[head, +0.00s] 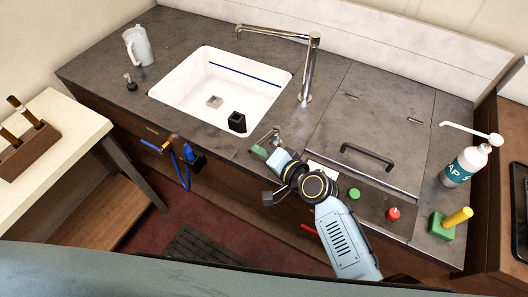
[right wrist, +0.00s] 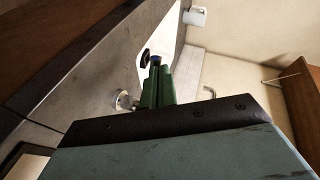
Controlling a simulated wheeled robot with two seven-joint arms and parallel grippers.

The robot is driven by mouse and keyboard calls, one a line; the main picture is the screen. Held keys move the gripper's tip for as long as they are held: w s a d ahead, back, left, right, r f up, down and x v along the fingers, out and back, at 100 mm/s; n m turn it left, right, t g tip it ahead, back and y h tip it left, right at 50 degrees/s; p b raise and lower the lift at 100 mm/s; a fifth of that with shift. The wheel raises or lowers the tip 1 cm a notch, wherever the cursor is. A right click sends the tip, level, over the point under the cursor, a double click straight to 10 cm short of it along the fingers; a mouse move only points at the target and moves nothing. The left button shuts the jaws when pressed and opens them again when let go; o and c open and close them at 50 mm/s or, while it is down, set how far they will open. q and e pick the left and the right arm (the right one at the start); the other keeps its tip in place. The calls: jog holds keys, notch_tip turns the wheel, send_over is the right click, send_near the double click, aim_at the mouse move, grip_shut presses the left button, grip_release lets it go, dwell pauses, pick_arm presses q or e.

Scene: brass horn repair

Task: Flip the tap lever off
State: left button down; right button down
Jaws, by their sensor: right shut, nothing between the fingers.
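The tap lever (head: 272,134) is a small metal fitting on the counter, in front of the tall chrome spout (head: 311,70) at the right of the sink (head: 168,88). My right gripper (head: 260,151) is close in front of the lever, with its green fingers shut and empty. In the right wrist view the shut green fingers (right wrist: 158,85) point toward the sink, and a round metal part of the lever fitting (right wrist: 124,100) shows just left of them. I cannot tell whether they touch. No water stream is visible at the spout. My left gripper is not in view.
A hatch with a black handle (head: 368,156), a green knob (head: 354,193) and a red knob (head: 394,213) lie right of my gripper. A pump bottle (head: 465,165) stands further right.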

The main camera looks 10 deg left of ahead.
jog(key=shift+a+r, duration=0.1)
jog(key=shift+r, duration=0.05)
dwell(0.3)
jog(key=shift+s+r, duration=0.1)
jog(key=s+d+r+p, duration=0.1)
jog(key=s+d+r, duration=0.1)
jog(key=s, duration=0.3)
jog(key=s+d+r+p, duration=0.1)
jog(key=s+r, duration=0.1)
jog(key=s, duration=0.4)
jog(key=shift+s+d+r+p, duration=0.2)
jog(key=shift+d+r+p, duration=0.05)
jog(key=shift+d+p, duration=0.15)
